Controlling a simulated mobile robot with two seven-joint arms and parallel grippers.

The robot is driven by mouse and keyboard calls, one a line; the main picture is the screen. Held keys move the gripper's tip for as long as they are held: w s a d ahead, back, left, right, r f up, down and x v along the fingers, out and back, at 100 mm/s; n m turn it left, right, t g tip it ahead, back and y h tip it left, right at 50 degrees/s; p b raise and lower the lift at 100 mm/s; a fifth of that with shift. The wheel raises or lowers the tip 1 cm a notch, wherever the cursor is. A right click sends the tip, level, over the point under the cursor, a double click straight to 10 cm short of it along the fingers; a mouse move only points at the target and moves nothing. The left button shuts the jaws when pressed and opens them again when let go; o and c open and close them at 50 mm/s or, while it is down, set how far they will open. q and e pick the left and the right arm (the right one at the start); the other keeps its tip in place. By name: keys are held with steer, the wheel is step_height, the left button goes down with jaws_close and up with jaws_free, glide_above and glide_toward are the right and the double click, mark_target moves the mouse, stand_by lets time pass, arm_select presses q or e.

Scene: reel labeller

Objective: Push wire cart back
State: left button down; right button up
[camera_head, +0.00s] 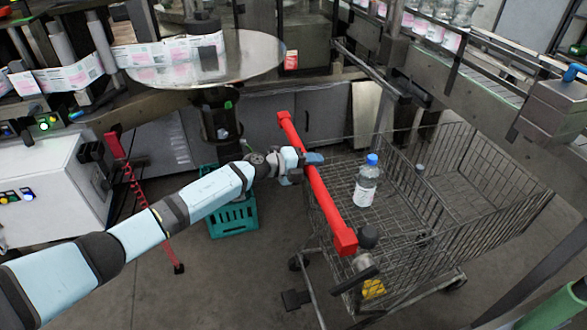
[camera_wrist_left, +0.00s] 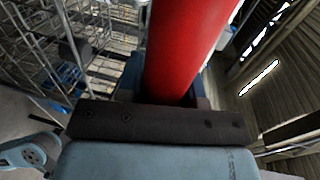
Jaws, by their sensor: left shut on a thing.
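The wire cart (camera_head: 475,210) stands on the floor at the right of the head view, its mesh basket reaching away to the right. Its red push handle (camera_head: 328,200) runs slantwise along its left end. My left gripper (camera_head: 311,159) is shut on this handle, around its upper middle part. In the left wrist view the red handle (camera_wrist_left: 186,45) stands between the fingers, with basket wires (camera_wrist_left: 60,45) to the left. A clear bottle with a blue cap (camera_head: 366,186) stands upright in the cart. My right gripper does not show.
A teal crate (camera_head: 234,217) sits on the floor left of the cart. A round metal turntable (camera_head: 240,62) is behind it, and a white cabinet (camera_head: 50,195) is at the left. A conveyor frame (camera_head: 490,85) runs above and behind the cart.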

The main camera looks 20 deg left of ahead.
arm_select(q)
steer(key=r+b+x, duration=0.1)
steer(key=x, duration=0.4)
steer(key=r+b+x, duration=0.1)
steer(key=b+x, duration=0.1)
steer(key=x, duration=0.3)
steer(key=r+b+x, duration=0.1)
steer(key=x, duration=0.5)
steer(key=shift+w+d+b, duration=0.15)
steer(key=shift+d+b, duration=0.2)
steer(key=shift+r, duration=0.15)
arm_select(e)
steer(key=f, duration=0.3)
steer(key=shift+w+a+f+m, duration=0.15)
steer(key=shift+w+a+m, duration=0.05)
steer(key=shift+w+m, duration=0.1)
arm_select(q)
steer(key=shift+r, duration=0.1)
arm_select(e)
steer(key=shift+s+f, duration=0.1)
arm_select(q)
steer(key=c, duration=0.9)
jaws_free()
steer(key=shift+w+d, duration=0.1)
steer(key=shift+d, duration=0.05)
steer(key=shift+o, duration=0.6)
steer(key=shift+d, duration=0.1)
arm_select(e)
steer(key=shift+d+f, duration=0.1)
